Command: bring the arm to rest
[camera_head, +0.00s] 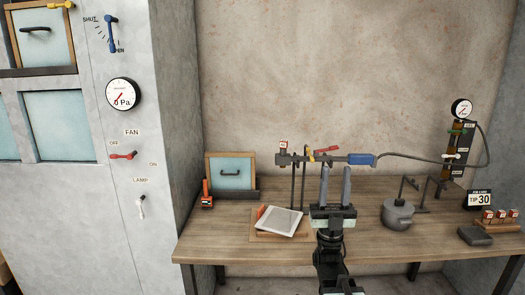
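My gripper (336,174) points upward at the middle of the view, in front of the table. Its two grey fingers stand upright and apart, with nothing visible between them. My arm (330,252) rises from the bottom edge to the gripper, in front of the table's front edge. Behind the fingertips is a stand-held torch-like tool with a blue handle (362,159); I cannot tell the exact gap between them.
The wooden table (370,245) holds a white framed panel (279,221) at left, a grey lidded pot (397,215) at right, and a dark block (475,235). A hose (430,157) runs to a gauge panel (459,140). A cabinet (125,190) stands left.

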